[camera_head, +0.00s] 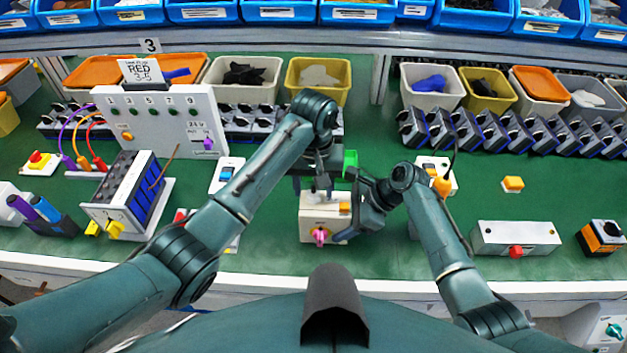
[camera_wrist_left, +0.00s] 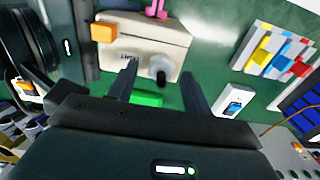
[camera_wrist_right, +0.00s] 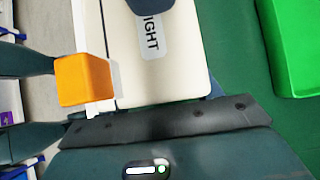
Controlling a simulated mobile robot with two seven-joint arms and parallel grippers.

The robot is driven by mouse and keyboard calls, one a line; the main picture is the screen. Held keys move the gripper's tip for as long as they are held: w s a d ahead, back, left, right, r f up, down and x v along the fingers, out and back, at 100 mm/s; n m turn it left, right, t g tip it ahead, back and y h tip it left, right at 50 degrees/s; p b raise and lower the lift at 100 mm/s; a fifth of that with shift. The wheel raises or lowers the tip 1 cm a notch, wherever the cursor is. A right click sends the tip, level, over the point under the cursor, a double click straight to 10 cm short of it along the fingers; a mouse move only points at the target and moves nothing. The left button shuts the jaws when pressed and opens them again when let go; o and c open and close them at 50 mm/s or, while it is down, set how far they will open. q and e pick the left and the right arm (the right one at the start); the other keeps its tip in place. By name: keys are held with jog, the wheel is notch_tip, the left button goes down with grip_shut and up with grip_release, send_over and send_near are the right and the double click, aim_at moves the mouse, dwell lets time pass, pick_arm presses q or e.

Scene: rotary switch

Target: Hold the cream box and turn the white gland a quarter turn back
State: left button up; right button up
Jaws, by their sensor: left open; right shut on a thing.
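The cream box (camera_head: 311,226) stands near the front edge of the green bench, with a pink knob (camera_head: 320,236) on its front and an orange block (camera_head: 345,207) at its right end. My right gripper (camera_head: 352,212) is shut on the box from its right end; its fingertips are mostly hidden in the right wrist view, where the box (camera_wrist_right: 130,75) fills the middle. My left gripper (camera_head: 322,187) points down over the box, open.
A green block (camera_head: 350,165) stands just behind the box. A blue-and-white switch (camera_head: 227,174) is to the left, and a long grey box with a red knob (camera_head: 515,238) is to the right. Bins line the back. Bare bench lies between the right arm and the grey box.

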aim_at(313, 190)
jog(key=shift+s+d+f, duration=0.15)
jog(key=shift+s+f, duration=0.1)
jog(key=shift+f, duration=0.2)
pick_arm(q)
notch_tip(313, 190, up, 12)
jog(key=shift+s, duration=0.1)
pick_arm(e)
jog(key=o, duration=1.1)
jog(key=shift+w+r, duration=0.2)
jog(key=shift+r, duration=0.05)
